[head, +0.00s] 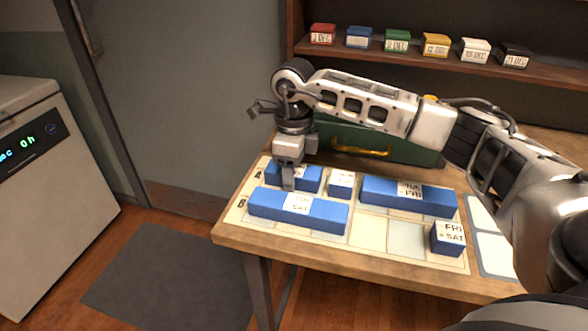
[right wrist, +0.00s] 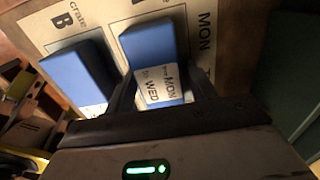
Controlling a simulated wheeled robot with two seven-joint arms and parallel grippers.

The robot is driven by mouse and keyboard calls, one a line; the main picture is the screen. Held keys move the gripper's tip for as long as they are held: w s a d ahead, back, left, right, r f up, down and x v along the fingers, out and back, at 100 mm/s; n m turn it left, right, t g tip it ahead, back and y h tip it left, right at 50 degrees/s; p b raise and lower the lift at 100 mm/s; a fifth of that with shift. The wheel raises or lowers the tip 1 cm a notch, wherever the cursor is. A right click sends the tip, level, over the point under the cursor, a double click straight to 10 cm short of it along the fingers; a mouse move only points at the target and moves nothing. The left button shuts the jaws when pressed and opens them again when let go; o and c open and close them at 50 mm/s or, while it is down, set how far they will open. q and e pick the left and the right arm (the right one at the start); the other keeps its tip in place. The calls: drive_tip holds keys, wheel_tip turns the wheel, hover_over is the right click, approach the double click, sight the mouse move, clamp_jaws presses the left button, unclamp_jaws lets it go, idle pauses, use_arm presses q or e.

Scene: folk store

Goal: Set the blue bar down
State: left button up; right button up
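The blue bar (head: 311,179) with a white label reading MON to WED lies level at the left end of row A on the planning board (head: 368,232). My right gripper (head: 289,182) points down over it. In the right wrist view the bar (right wrist: 150,42) sits between the fingers, which appear to touch both its sides. The bar looks at or very near the board surface; any small gap is hidden. My left gripper is not in view.
A longer blue bar (head: 270,207) lies in row B just in front. A small blue block (head: 341,184), a long blue bar (head: 385,192) and another block (head: 447,240) stand to the right. A green box (head: 345,139) is behind. A shelf (head: 450,66) holds several coloured blocks.

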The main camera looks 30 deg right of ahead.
drive_tip(key=shift+o, duration=0.2)
drive_tip(key=shift+r, duration=0.15)
wheel_tip(320, 180, up, 12)
idle(0.5)
idle(0.4)
